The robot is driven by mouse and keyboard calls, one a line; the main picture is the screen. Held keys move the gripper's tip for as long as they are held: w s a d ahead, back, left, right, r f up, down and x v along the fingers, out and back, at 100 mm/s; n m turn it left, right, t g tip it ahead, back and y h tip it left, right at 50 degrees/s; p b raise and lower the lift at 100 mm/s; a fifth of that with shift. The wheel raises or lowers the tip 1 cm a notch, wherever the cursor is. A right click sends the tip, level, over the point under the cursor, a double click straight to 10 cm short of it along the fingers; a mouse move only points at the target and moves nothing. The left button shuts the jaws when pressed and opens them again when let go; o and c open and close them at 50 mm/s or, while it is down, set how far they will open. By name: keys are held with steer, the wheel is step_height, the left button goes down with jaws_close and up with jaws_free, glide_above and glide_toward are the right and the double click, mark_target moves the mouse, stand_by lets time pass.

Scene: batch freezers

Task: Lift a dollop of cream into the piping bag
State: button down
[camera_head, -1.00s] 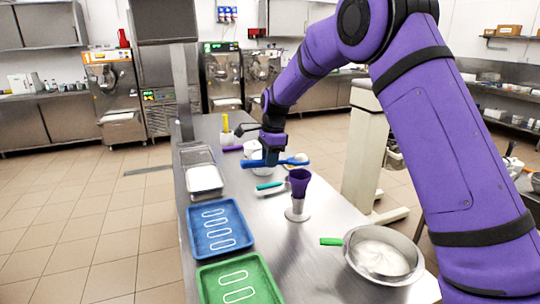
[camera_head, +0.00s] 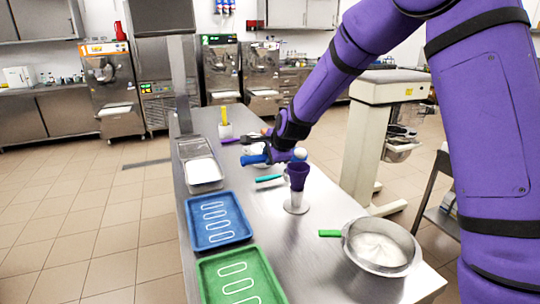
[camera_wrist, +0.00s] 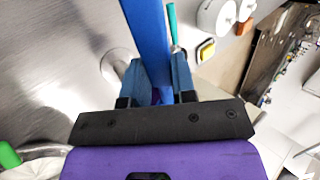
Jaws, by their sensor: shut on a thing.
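The purple piping bag (camera_head: 298,172) stands open end up in a white holder (camera_head: 296,205) on the steel table. My gripper (camera_head: 277,154) is shut on a blue long-handled tool (camera_head: 255,159), just behind and above the bag and slightly to its left. In the wrist view the blue tool (camera_wrist: 148,35) runs between my fingers (camera_wrist: 156,80). A white rounded blob (camera_head: 300,152) shows at the tool's right end, above the bag's mouth; I cannot tell for sure that it is cream on the tool. A metal bowl (camera_head: 352,257) at the front right holds white cream (camera_head: 378,248).
A green-handled tool (camera_head: 330,233) rests at the bowl's rim. Blue (camera_head: 190,239) and green (camera_head: 207,280) trays and a steel pan (camera_head: 184,150) line the left edge. Bare table lies between trays and bowl.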

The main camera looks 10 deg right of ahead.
steer(key=shift+s+d+f+n+t+y, duration=0.1)
steer(key=shift+s+f+t+y, duration=0.15)
steer(key=shift+t, duration=1.05)
steer(key=shift+s+a+f+n+t+y, duration=0.1)
steer(key=shift+f+t+y, duration=0.2)
steer(key=shift+t, duration=1)
steer(key=shift+s+d+f+n+t+y, duration=0.1)
steer(key=shift+s+f+t+y, duration=0.15)
steer(key=shift+t, duration=1.05)
